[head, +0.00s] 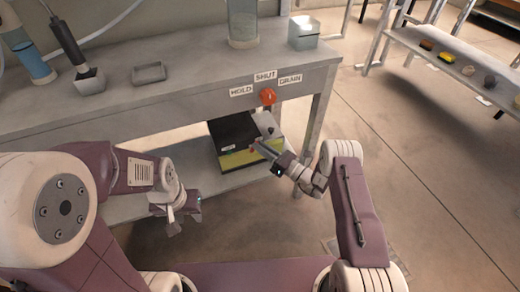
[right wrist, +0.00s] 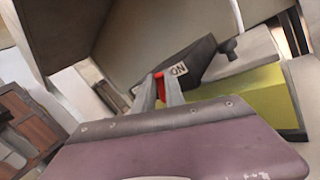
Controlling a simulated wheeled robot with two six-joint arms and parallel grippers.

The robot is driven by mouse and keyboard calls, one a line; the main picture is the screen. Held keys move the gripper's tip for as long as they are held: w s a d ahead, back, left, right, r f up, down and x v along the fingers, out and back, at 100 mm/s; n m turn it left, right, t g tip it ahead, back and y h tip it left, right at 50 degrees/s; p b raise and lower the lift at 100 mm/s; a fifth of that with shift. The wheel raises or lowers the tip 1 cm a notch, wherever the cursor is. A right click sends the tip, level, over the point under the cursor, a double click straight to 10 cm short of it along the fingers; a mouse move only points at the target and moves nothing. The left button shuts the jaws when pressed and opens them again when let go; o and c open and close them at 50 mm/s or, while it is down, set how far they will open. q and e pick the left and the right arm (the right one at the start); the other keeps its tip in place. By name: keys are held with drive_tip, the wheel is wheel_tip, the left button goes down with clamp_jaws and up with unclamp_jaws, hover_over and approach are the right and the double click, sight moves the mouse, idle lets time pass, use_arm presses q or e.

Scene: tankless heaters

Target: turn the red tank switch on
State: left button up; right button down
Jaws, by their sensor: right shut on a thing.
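A dark tank unit (head: 232,129) with a yellow-green lower part sits on the low shelf under the bench.
A red-orange knob (head: 268,96) with labels "HOLD", "SHUT" and "DRAIN" is on the bench front above the unit. The bench (head: 190,85) overhangs the low shelf (head: 135,204). A side rack (head: 440,45) stands at the right, with open floor (head: 400,140) between.

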drive_tip(key=shift+d+f+m+t, duration=0.1)
drive_tip(key=shift+m+t, duration=0.2)
drive_tip(key=shift+m, duration=0.1)
drive_tip(key=c, duration=1.7)
unclamp_jaws()
drive_tip(key=p+v, duration=0.3)
drive_tip(key=v, duration=0.6)
